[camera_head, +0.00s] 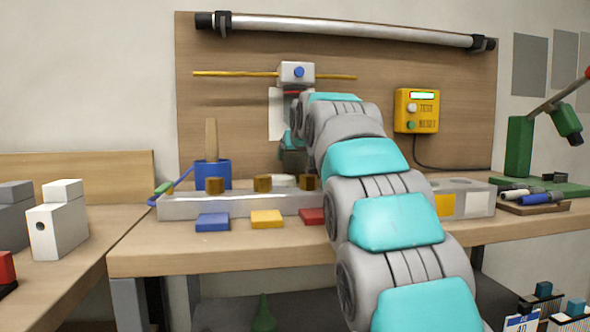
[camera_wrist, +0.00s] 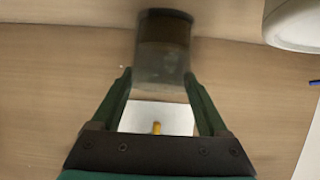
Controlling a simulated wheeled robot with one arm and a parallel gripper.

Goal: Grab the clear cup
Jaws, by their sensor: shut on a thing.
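The clear cup (camera_wrist: 162,62) shows in the wrist view as a see-through grey vessel with a dark brownish band toward its far end. My gripper (camera_wrist: 159,76) has its two green fingers on either side of the cup's near end and is shut on it. In the head view my arm reaches to the back of the workbench, in front of the wooden backboard. My arm's end there is partly hidden by its own links, and I cannot make out the cup clearly.
The workbench holds a grey block rail (camera_head: 185,207), a blue cup (camera_head: 213,174), and blue (camera_head: 213,222), yellow (camera_head: 266,219) and red (camera_head: 312,216) blocks. A yellow test box (camera_head: 417,111) hangs on the backboard (camera_head: 230,120). A green stand (camera_head: 519,147) is at right.

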